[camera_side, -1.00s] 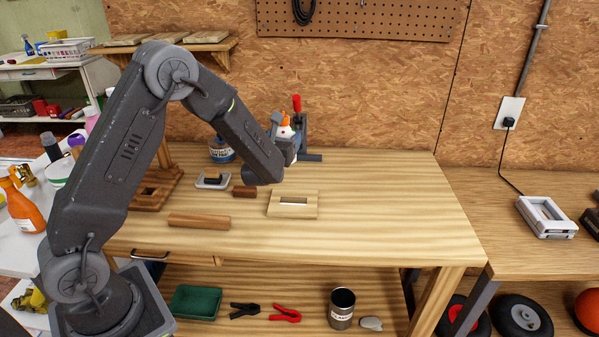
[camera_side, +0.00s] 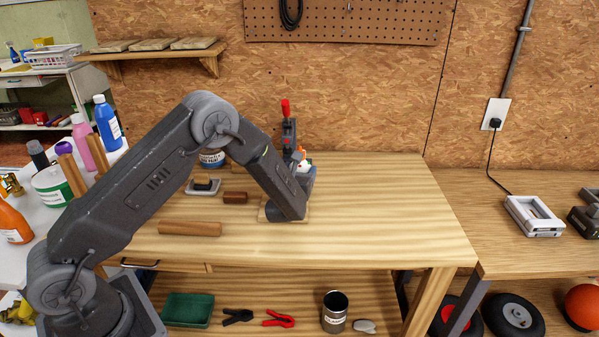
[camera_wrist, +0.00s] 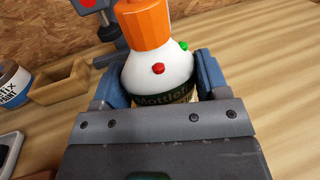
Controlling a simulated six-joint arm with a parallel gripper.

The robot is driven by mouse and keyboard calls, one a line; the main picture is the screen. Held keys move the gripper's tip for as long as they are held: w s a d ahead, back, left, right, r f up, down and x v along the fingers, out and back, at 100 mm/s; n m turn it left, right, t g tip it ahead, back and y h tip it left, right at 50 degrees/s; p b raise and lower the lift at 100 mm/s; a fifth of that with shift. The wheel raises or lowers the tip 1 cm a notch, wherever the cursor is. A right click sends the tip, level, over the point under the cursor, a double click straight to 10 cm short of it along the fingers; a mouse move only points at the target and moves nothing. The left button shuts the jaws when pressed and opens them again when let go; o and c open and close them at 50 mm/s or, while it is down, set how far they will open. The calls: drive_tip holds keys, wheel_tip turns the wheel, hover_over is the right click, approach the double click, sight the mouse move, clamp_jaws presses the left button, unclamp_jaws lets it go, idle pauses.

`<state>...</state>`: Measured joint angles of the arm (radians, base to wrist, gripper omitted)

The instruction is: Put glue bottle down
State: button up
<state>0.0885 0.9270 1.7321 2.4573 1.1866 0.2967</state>
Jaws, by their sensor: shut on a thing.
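The glue bottle is white with an orange cap and a dark label (camera_wrist: 165,62); red and green spots show on its shoulder in the wrist view. My gripper (camera_wrist: 160,82) is shut on it, with a blue finger on each side of its body. In the side view, only the top of the glue bottle (camera_side: 303,165) shows past my gripper (camera_side: 307,178), low over the workbench (camera_side: 385,215). The bottle's base is hidden, so I cannot tell whether it touches the bench or anything on it.
A slotted wooden block (camera_side: 264,213) is mostly hidden behind my forearm. A red-handled clamp (camera_side: 287,130) stands behind the bottle. The bench's right side is clear.

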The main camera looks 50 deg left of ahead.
drive_tip(key=shift+f, duration=0.1)
drive_tip(key=o, duration=0.9)
